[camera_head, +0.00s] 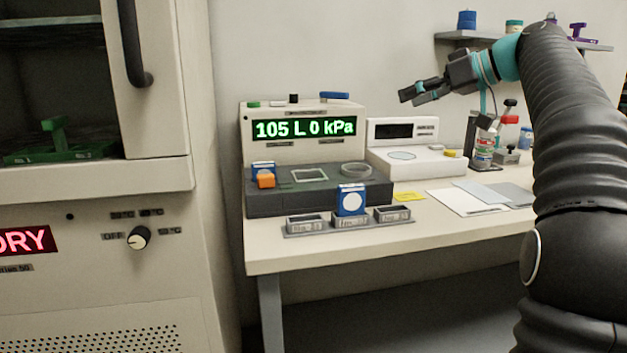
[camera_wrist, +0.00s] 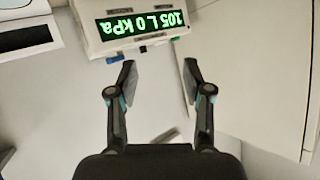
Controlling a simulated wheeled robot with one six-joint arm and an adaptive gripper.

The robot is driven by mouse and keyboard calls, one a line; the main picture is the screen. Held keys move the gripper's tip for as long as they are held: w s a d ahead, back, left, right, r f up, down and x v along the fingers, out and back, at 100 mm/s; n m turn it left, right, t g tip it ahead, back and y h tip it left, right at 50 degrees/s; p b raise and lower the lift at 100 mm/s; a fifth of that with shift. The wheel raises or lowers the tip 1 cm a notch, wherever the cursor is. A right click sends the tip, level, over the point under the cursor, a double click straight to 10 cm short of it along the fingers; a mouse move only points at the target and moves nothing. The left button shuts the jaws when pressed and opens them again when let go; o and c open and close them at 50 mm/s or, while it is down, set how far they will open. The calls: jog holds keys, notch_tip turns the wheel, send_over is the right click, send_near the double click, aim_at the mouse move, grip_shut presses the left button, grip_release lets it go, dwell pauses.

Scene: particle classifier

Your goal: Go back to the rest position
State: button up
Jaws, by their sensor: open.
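My gripper (camera_head: 423,91) is in the air above the bench, in front of the wall and up and right of the classifier. Its two fingers also show in the wrist view (camera_wrist: 159,85), spread apart with nothing between them. My black arm comes in from the right edge of the head view. The classifier (camera_head: 303,138) stands on the bench with a green display reading "105 L 0 kPa". The display also shows upside down in the wrist view (camera_wrist: 140,24). Nothing touches my gripper.
A shelf (camera_head: 590,46) is behind my arm. A cabinet (camera_head: 165,170) stands left.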

jog(key=w+d+f+m+h, duration=0.25)
jog(key=f+m, duration=0.25)
jog(key=f, duration=0.4)
jog(key=s+f+m+h, duration=0.1)
jog(key=s+f, duration=0.1)
jog(key=f, duration=0.1)
jog(key=s+f+m+g+h, duration=0.1)
jog(key=s+f+m, duration=0.1)
jog(key=s+f, duration=0.1)
jog(key=s+f+m+h, duration=0.1)
jog(key=s+f, duration=0.1)
jog(key=f, duration=0.3)
jog(key=shift+s+d+f+g+h, duration=0.1)
jog(key=shift+s+d+g+h, duration=0.2)
jog(key=shift+d, duration=0.1)
jog(key=s+a+f+h, duration=0.1)
jog(key=s+f, duration=0.4)
jog(key=s, duration=0.5)
jog(key=s+a+f+h, duration=0.1)
jog(key=s+a+f, duration=0.3)
jog(key=s, duration=0.6)
jog(key=s+a+f+n+h, duration=0.1)
jog(key=s+a+f+h, duration=0.1)
jog(key=s+f, duration=0.5)
jog(key=shift+s+a+f+g, duration=0.15)
jog(key=shift+s+a+g, duration=0.35)
jog(key=shift+s, duration=1.4)
